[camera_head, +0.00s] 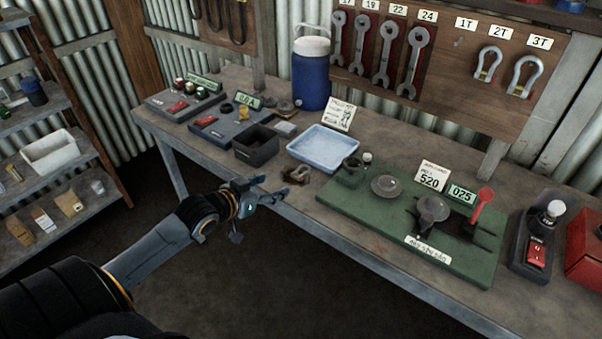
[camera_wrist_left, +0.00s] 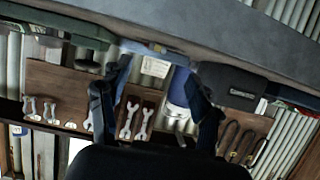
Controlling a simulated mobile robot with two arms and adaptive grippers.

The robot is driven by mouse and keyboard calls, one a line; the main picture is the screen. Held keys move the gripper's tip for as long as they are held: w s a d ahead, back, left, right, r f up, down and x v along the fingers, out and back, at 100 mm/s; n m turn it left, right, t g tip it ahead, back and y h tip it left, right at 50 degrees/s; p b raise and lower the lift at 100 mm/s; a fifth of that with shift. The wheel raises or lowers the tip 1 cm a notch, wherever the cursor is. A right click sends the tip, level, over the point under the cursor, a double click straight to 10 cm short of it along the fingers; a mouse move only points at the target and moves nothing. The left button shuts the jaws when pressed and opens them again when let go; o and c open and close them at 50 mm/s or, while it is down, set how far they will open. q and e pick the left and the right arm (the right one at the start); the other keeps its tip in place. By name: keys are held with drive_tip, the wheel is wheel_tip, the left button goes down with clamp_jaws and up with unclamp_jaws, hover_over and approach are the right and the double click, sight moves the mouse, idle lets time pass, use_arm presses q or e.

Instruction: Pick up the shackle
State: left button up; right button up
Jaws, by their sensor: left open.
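A small dark, brownish metal piece (camera_head: 296,173), which looks like the loose shackle, lies on the workbench just in front of the blue tray. My left gripper (camera_head: 270,188) is open and empty at the bench's front edge, a little left of this piece and apart from it. Its two fingers also show in the left wrist view (camera_wrist_left: 155,95), spread wide with nothing between them. Two more shackles hang on the wall board under the 2T (camera_head: 489,64) and 3T (camera_head: 525,76) labels. My right gripper is not in view.
The workbench (camera_head: 390,262) holds a blue tray (camera_head: 322,149), a dark open box (camera_head: 255,145), a green board (camera_head: 345,205) with fittings, and a blue jug (camera_head: 311,80). Wrenches (camera_head: 385,55) hang behind. A shelf (camera_head: 60,160) stands at left. Open floor lies before the bench.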

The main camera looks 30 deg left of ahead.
sight(296, 174)
use_arm(q)
drive_tip(key=x, duration=0.3)
drive_tip(key=shift+w, duration=0.15)
drive_tip(key=shift+w+d, duration=0.1)
drive_tip(key=shift+w, duration=0.2)
drive_tip(key=p+x, duration=0.1)
drive_tip(key=x, duration=0.3)
drive_tip(key=shift+w+d, duration=0.2)
drive_tip(key=shift+w, duration=0.15)
drive_tip(key=shift+r, duration=0.1)
drive_tip(key=c, duration=1.1)
drive_tip(key=shift+c, duration=0.2)
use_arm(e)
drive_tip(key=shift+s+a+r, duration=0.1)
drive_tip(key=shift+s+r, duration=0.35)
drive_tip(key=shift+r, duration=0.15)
